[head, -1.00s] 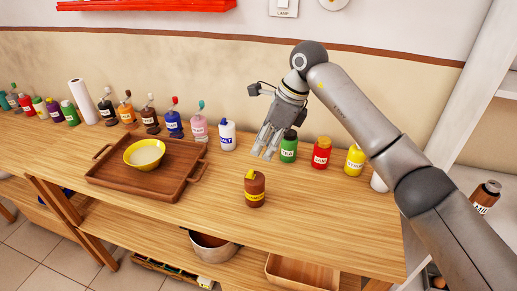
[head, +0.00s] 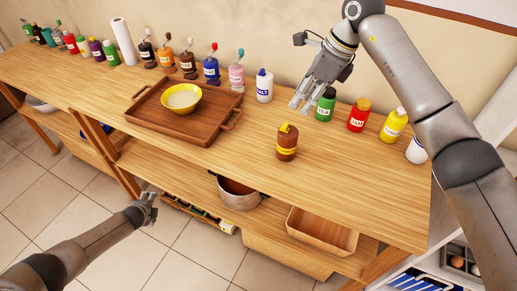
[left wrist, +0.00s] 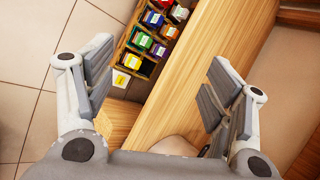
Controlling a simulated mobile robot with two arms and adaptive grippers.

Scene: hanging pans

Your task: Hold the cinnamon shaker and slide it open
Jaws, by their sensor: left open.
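My right gripper (head: 299,107) hangs above the table behind the shaker, near the green jar. Its fingers look apart and empty, and it does not touch the shaker. My left gripper (head: 150,204) is low at the left, in front of the table and below its top. In the left wrist view its fingers (left wrist: 160,92) are wide open with nothing held. The shaker is not in that view.
A wooden tray (head: 148,118) with a yellow bowl (head: 181,99) lies left of the shaker. Green (head: 326,105), red (head: 359,115) and yellow (head: 394,126) jars line the back. A pot (head: 238,196) and wooden box (head: 322,234) sit on the lower shelf. The tabletop around the shaker is clear.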

